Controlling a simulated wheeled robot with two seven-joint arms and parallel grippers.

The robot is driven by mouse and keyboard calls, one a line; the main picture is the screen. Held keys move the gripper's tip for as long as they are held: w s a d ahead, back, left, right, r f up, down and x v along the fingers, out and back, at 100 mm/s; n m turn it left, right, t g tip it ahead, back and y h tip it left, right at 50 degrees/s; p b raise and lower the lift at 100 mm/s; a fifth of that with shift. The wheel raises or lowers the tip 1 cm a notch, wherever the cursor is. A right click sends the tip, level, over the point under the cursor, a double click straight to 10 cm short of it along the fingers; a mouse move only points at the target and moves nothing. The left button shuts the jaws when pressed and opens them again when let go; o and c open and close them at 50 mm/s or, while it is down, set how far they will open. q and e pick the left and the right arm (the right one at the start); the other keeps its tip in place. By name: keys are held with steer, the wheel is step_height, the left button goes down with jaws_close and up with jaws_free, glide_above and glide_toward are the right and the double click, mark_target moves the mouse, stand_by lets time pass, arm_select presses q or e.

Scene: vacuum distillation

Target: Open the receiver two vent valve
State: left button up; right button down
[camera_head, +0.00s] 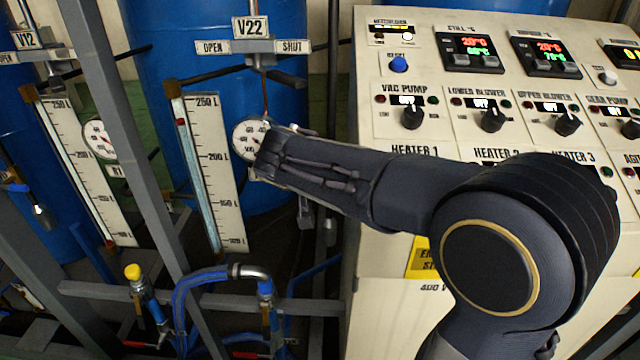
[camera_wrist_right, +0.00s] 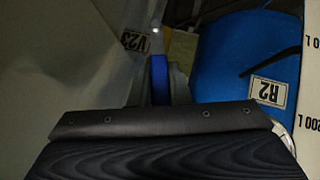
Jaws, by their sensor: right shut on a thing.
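In the right wrist view a blue valve handle (camera_wrist_right: 160,78) stands between the grey fingers of my right gripper (camera_wrist_right: 161,90), which is shut on it. A label reading V23 (camera_wrist_right: 132,41) is just beside it to the left. A blue receiver tank (camera_wrist_right: 225,55) with an R2 label (camera_wrist_right: 268,92) is to the right. In the head view my right arm reaches left in front of a round gauge (camera_head: 245,138) and the blue tank (camera_head: 215,50). The forearm hides the handle and most of the gripper there. How far the handle is turned cannot be told. My left gripper is not in view.
A control panel (camera_head: 415,185) with knobs stands close beside and behind my right arm. A V22 label (camera_head: 250,27) with OPEN and SHUT plates is above the level scale (camera_head: 212,165). Grey frame bars (camera_head: 125,130) and blue hoses (camera_head: 185,300) crowd the left and lower area.

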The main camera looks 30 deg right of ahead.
steer(key=shift+s+d+y+b, duration=0.2)
steer(key=shift+d+y+b, duration=0.1)
steer(key=shift+y, duration=0.1)
steer(key=shift+m+t, duration=0.3)
steer(key=c, duration=1.4)
jaws_free()
steer(key=shift+r, duration=0.1)
steer(key=shift+o, duration=0.2)
steer(key=v, duration=0.7)
steer(key=shift+s+a+r, duration=0.15)
steer(key=shift+s+r, duration=0.05)
steer(key=shift+r, duration=0.1)
steer(key=shift+s+a+f, duration=0.1)
